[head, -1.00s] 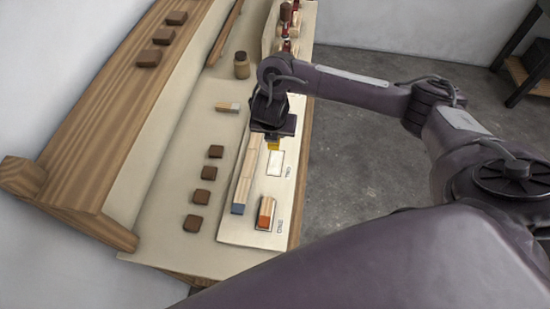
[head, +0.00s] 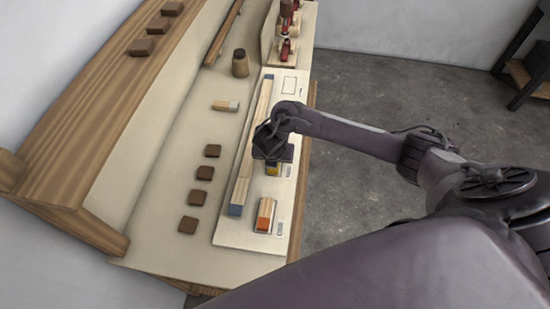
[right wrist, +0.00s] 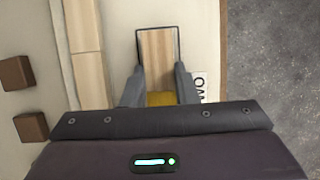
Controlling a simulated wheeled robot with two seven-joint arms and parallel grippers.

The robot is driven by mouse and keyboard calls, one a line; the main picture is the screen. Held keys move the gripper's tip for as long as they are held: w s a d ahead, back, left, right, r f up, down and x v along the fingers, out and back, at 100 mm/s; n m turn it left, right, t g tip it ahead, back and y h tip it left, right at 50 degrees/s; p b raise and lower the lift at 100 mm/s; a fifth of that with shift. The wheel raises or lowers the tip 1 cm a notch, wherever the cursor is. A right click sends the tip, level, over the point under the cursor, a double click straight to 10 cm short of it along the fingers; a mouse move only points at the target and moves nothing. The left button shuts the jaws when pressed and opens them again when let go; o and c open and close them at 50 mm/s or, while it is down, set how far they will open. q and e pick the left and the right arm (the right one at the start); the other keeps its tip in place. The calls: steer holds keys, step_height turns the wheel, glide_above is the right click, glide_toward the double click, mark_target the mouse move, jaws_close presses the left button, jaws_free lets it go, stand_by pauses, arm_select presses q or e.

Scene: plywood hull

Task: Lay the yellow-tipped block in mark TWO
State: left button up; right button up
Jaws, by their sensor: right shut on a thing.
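The yellow-tipped block (right wrist: 158,62) is between the fingers of my right gripper (right wrist: 159,88), which is shut on it. Its pale wood end points away and its yellow end (right wrist: 160,99) is nearest the wrist. The block appears inside the dark outline of mark TWO (right wrist: 139,33), with a thin margin around it. The label, partly hidden, reads "WO" (right wrist: 199,86). Whether the block touches the board is unclear. My left gripper is not in view.
An orange-tipped block (head: 265,214) lies on the white board (head: 230,238) nearer me. An empty outlined mark (head: 289,86) is farther up. A long blue-ended wood strip (head: 241,185) runs left of the marks. Several brown blocks, a grey-tipped block (head: 225,105) and a jar (head: 240,63) stand left.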

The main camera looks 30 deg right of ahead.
steer(key=shift+f, duration=0.25)
steer(key=o, duration=1)
steer(key=shift+r, duration=0.1)
steer(key=p+v, duration=0.2)
steer(key=v, duration=0.6)
steer(key=shift+w, duration=0.15)
steer(key=shift+p+v, duration=1.8)
steer(key=shift+v, duration=0.25)
steer(key=shift+d, duration=0.1)
